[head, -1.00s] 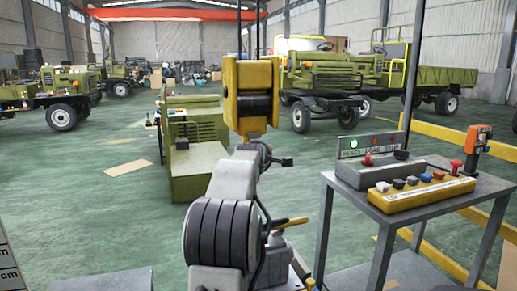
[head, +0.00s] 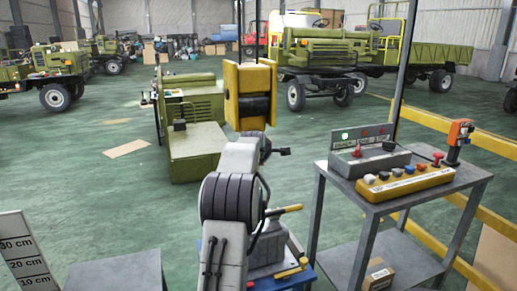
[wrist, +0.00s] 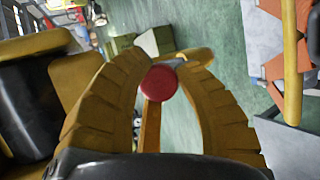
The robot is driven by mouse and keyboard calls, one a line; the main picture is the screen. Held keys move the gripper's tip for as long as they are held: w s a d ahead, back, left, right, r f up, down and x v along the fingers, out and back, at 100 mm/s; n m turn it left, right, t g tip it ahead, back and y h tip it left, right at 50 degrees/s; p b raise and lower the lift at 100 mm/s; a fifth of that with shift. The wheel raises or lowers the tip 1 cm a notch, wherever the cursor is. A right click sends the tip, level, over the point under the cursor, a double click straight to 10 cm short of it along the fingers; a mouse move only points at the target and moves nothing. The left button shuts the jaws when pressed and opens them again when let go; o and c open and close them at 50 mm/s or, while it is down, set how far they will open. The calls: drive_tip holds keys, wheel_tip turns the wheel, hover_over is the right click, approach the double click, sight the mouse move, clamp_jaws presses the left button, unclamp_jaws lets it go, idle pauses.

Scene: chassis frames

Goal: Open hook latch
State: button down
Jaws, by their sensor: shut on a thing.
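In the wrist view my gripper (wrist: 164,72) has its two curved ochre fingers closed around a round red knob (wrist: 158,83). The knob sits between the fingers near their tips. A yellowish bar (wrist: 151,125) shows below the knob, between the fingers; I cannot tell whether they are joined. I cannot make out a hook shape, so whether the knob belongs to the latch is unclear. In the head view I cannot make out the fingers or what they hold.
A grey metal table (head: 405,205) at right carries a grey control box (head: 368,158) and a yellow button box (head: 405,183). A yellow rail (head: 440,128) runs behind it. A green machine (head: 195,145) stands ahead. A height scale (head: 22,258) is at lower left. Green floor at left is mostly clear.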

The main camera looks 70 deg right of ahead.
drive_tip(key=shift+s+d+r, duration=0.1)
drive_tip(key=shift+s+r, duration=0.05)
drive_tip(key=shift+r, duration=0.1)
drive_tip(key=c, duration=1.1)
unclamp_jaws()
drive_tip(key=shift+s, duration=0.15)
drive_tip(key=shift+o, duration=1.2)
drive_tip(key=shift+f, duration=0.15)
drive_tip(key=v, duration=1.2)
